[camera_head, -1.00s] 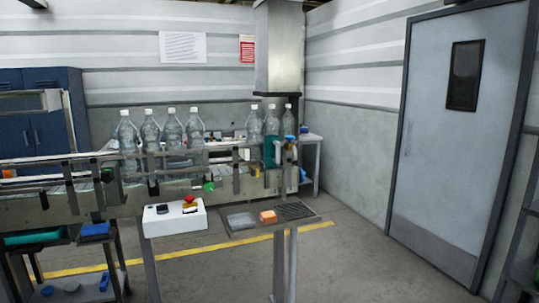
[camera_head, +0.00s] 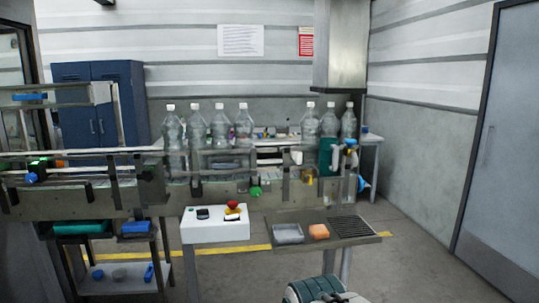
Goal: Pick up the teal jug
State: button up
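A teal upright object that looks like the teal jug (camera_head: 326,157) stands near the right end of the bottling line, in front of the clear bottles. It is small in the view, and its lower part and handle are hard to make out behind the line's rail and fittings. My gripper's fingers do not show.
A conveyor (camera_head: 100,203) with clear bottles (camera_head: 220,128) runs across the middle. Floor is open at right.

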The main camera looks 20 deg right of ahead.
aim_at(328, 149)
jog(key=z, duration=0.05)
jog(key=i, duration=0.85)
jog(key=z, duration=0.45)
